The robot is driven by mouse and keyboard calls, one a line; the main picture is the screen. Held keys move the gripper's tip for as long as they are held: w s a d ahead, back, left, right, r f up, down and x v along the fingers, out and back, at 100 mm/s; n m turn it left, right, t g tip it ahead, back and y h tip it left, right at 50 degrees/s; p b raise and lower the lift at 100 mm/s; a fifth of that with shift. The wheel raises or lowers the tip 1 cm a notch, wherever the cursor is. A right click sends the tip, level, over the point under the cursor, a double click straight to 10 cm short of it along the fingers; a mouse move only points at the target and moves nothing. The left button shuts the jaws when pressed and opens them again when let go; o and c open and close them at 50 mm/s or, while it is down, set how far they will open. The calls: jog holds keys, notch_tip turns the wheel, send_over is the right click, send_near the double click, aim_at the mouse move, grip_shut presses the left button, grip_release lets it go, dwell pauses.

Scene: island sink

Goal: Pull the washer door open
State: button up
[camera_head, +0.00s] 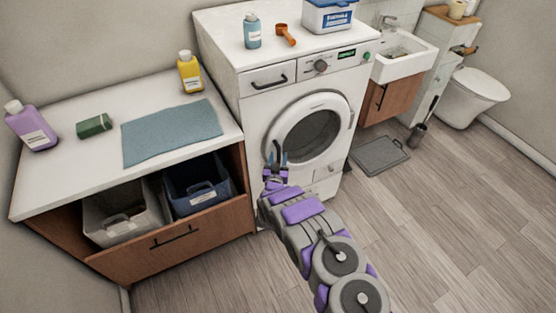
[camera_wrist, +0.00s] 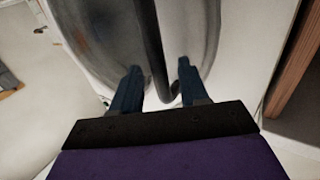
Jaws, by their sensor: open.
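The white washer (camera_head: 255,103) stands in the middle of the head view. Its round door (camera_head: 308,132) has a white ring and dark glass, and looks shut. The door (camera_wrist: 90,25) fills the upper part of the wrist view. A dark curved handle (camera_head: 277,150) is at the door's left side; it also shows as a dark bar (camera_wrist: 150,45) in the wrist view. My gripper (camera_head: 275,163) is at this handle. In the wrist view my gripper (camera_wrist: 159,70) is open, with one blue finger on each side of the bar. I cannot tell whether either finger touches it.
A counter (camera_head: 85,170) with an open wooden drawer (camera_head: 185,235) holding bins stands left of the washer, close to my arm. A grey mat (camera_head: 380,155) lies on the floor to the right. The wooden floor in front is clear.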

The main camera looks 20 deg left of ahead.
jog(key=shift+w, duration=0.25)
jog(key=shift+c, duration=0.4)
jog(key=shift+a, duration=0.1)
grip_shut()
